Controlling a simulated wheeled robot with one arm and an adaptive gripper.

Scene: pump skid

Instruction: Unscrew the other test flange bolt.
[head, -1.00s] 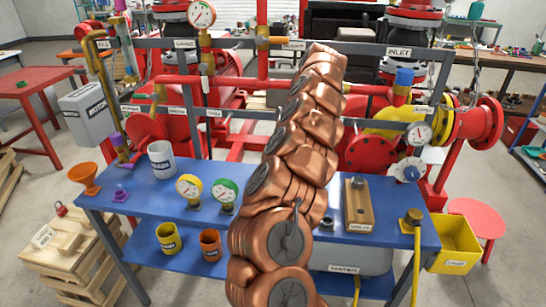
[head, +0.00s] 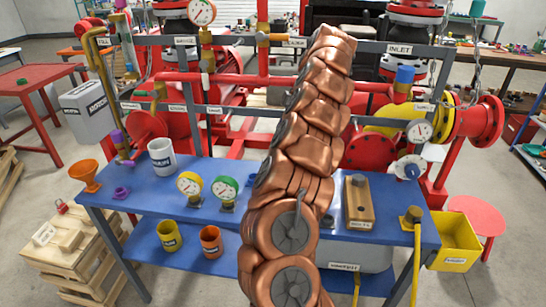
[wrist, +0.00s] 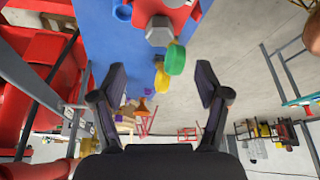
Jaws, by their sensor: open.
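My gripper (wrist: 161,85) is open and empty in the wrist view, its two dark fingers apart. A large grey hex bolt head (wrist: 159,32) shows at the top of that view, beyond the fingertips and apart from them. It is against a red part (wrist: 148,10), possibly the test flange, cut off by the frame's top edge. A second grey piece (wrist: 178,3) is at that edge, too cropped to identify. In the head view my copper-coloured arm covers the middle of the bench, hiding the gripper and the red part.
The blue bench (head: 142,198) carries a green gauge (head: 225,187), a yellow gauge (head: 189,185), a white cup (head: 161,157) and an orange funnel (head: 85,175). A wooden block (head: 359,212) with a dark bolt-like piece stands right of my arm. Pipes and a grey frame rise behind.

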